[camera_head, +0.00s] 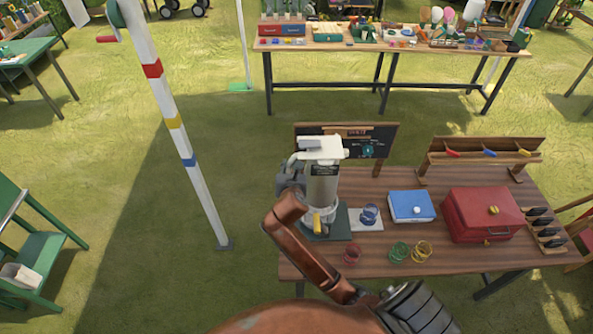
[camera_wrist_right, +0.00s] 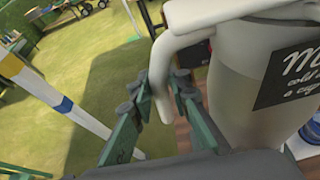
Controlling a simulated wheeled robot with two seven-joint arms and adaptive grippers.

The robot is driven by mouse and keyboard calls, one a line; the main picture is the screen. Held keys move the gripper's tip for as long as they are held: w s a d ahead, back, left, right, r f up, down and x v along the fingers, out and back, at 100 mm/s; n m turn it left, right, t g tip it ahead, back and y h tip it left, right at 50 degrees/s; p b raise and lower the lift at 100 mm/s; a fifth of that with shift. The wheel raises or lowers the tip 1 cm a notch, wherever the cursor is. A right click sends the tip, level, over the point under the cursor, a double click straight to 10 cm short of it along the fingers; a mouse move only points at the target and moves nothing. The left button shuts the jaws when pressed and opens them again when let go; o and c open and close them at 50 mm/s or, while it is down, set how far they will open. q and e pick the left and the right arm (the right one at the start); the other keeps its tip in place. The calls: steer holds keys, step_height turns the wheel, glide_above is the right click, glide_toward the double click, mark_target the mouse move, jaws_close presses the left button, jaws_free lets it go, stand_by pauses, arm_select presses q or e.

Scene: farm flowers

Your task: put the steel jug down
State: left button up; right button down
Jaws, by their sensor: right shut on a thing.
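The steel jug (camera_head: 322,188) is pale grey with a light lid and a dark label, and it looks upright over the table's left end. In the right wrist view the jug (camera_wrist_right: 235,90) fills the right side, its pale handle (camera_wrist_right: 165,55) coming down between my fingers. My right gripper (camera_wrist_right: 157,105) is shut on that handle; in the head view it (camera_head: 291,178) is at the jug's left side. A dark green mat (camera_head: 341,226) lies under and beside the jug. I cannot tell whether the jug's base touches it. My left gripper is not in view.
On the wooden table (camera_head: 385,245) stand a blue ring stack (camera_head: 370,214) on a white sheet, red, green and yellow ring stacks, a blue box (camera_head: 411,206) and a red box (camera_head: 482,214). A chalkboard (camera_head: 347,140) stands behind the jug. A striped pole (camera_head: 170,120) rises left of the table.

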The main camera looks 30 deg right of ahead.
step_height(320, 180, down, 13)
steer(key=shift+b, duration=0.4)
steer(key=shift+w+f, duration=0.1)
steer(key=shift+f, duration=0.15)
steer(key=c, duration=2.2)
jaws_free()
steer(key=shift+f, duration=0.25)
steer(key=o, duration=0.4)
steer(key=v, duration=1.2)
steer(key=shift+r, duration=0.15)
